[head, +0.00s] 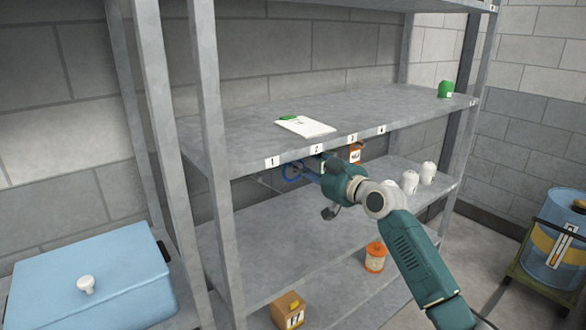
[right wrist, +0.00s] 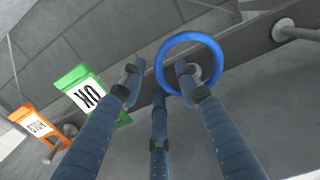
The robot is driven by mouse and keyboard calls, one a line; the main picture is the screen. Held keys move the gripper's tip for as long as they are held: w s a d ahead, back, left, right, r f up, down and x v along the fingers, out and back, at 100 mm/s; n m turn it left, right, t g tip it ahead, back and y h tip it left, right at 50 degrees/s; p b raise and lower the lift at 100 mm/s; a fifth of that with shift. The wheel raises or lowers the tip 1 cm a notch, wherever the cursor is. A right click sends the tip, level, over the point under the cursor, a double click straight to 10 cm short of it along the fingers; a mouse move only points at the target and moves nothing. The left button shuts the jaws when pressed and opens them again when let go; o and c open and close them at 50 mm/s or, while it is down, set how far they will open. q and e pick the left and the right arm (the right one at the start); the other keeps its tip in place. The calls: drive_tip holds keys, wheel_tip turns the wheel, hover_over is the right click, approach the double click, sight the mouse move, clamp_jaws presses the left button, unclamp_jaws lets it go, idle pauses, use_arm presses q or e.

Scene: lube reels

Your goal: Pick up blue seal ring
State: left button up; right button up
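The blue seal ring (right wrist: 219,60) shows in the right wrist view as an upright hoop near the dark rail. My left gripper is not in view.
A bare peg (right wrist: 297,30) is at right. The shelf (head: 230,130) is just above my gripper. White bottles (head: 409,182) and an orange-lidded jar (head: 375,257) stand nearby.

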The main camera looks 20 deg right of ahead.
drive_tip(key=shift+s, duration=0.1)
drive_tip(key=c, duration=0.4)
clamp_jaws()
drive_tip(key=shift+r, duration=0.5)
drive_tip(key=shift+s+d+r+b, duration=0.1)
drive_tip(key=shift+r+b, duration=0.1)
drive_tip(key=shift+b, duration=0.2)
drive_tip(key=b+v, duration=0.4)
drive_tip(key=v, duration=1.3)
drive_tip(key=shift+s+f, duration=0.35)
drive_tip(key=shift+s, duration=0.1)
